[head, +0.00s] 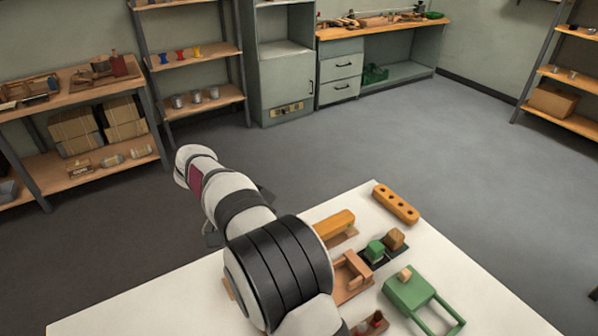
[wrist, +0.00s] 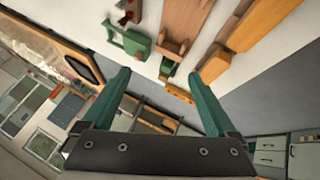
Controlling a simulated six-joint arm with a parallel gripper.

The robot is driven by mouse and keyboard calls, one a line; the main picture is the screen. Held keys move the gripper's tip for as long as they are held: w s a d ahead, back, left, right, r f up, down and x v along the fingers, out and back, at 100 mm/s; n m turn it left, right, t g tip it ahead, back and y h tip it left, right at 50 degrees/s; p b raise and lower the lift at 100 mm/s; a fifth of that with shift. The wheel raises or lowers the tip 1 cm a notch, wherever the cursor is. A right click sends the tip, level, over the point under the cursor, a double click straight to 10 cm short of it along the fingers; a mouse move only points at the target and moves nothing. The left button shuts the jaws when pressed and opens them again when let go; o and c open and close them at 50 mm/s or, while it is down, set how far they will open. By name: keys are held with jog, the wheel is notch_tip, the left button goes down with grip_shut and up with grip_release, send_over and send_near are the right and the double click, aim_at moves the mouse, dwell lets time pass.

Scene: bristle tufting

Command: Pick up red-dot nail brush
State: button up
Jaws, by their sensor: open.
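I cannot make out a nail brush with a red dot for certain in either view. A small reddish piece (head: 376,319) lies in a brown wooden tray (head: 352,330) at the bottom edge of the head view, partly cut off. A small reddish-brown piece (wrist: 128,9) shows at the top of the wrist view; I cannot tell if it is the same one. My gripper (wrist: 158,75) is open, its two green fingers spread wide with nothing between them. It is apart from the objects on the table. In the head view my arm hides much of it.
On the white table (head: 150,305) stand an orange block with holes (head: 396,202), a plain orange block (head: 335,223), a green block (head: 375,250), a brown block (head: 395,238), a wooden tray (head: 350,290) and a green frame (head: 408,291). The table's left part looks clear.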

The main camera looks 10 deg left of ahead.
jog(key=s+a+f+m+t+h, duration=0.1)
jog(key=s+a+f+t, duration=0.15)
jog(key=a+f, duration=0.45)
jog(key=s+a+f+m+t, duration=0.1)
jog(key=a+f+t, duration=0.35)
jog(key=a, duration=0.55)
jog(key=shift+g, duration=0.3)
jog(key=x, duration=1.5)
jog(key=shift+s+d+r, duration=0.1)
jog(key=shift+d+r, duration=0.1)
jog(key=shift+d, duration=0.1)
grip_shut()
